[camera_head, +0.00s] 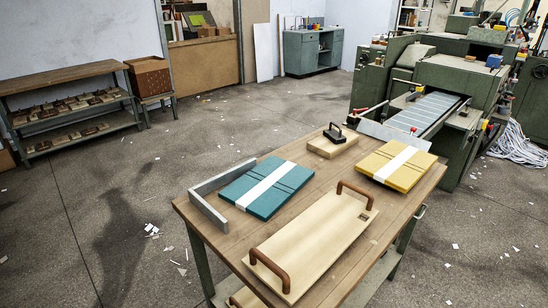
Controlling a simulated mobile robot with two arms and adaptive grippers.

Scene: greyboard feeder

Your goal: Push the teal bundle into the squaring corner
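The teal bundle (250,199), wrapped with a white band, lies flat on the wooden table (328,180). The squaring corner (216,190) is a grey metal angle at the table's left side, with one arm along the back left and one along the front left. Neither of my grippers shows in this view.
A pale board with two brown handles (314,243) lies along the table's front. A yellow bundle (390,179) lies at the right. A wooden block with a black handle (333,146) stands at the back. A green machine (456,77) stands behind the table.

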